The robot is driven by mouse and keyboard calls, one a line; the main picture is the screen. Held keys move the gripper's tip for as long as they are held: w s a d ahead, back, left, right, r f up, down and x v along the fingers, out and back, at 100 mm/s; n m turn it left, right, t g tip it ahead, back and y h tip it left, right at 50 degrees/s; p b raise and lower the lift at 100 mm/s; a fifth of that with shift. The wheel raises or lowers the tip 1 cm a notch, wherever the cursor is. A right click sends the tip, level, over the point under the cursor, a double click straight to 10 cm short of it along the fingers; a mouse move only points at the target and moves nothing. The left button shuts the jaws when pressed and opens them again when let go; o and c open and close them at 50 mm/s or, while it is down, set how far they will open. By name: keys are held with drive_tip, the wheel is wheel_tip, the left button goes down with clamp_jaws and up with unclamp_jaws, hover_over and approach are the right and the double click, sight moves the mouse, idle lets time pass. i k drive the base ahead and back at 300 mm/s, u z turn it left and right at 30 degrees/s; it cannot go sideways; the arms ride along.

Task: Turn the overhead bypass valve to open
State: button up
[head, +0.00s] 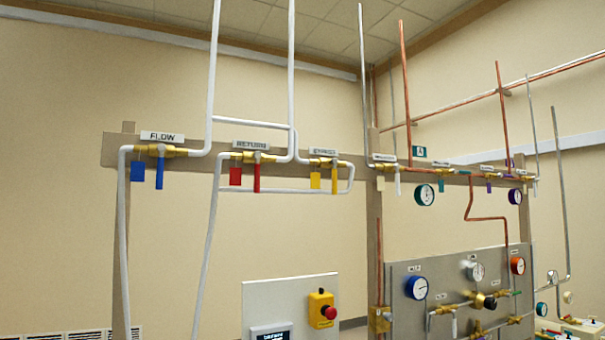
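The bypass valve is a brass valve (323,162) on the overhead rail, under a white label reading BYPASS (323,152). Its yellow lever (334,181) hangs straight down, across the horizontal pipe run. A yellow tag (315,181) hangs just left of the lever. White pipe joins the valve on both sides. My gripper is not in the head view, so its place relative to the valve does not show.
Left on the same rail are the RETURN valve with a red lever (257,178) and the FLOW valve with a blue lever (160,173). Below stand a white panel with a red emergency button (329,312) and a grey gauge panel (400,290). White pipes rise around the valves.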

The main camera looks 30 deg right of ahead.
sight(334, 161)
drive_tip(key=z, duration=0.35)
drive_tip(key=k, duration=0.1)
drive_tip(key=u, duration=1.9)
drive_tip(key=k, duration=1.5)
drive_tip(key=z, duration=1.55)
drive_tip(key=i, duration=1.7)
drive_tip(key=z, duration=0.05)
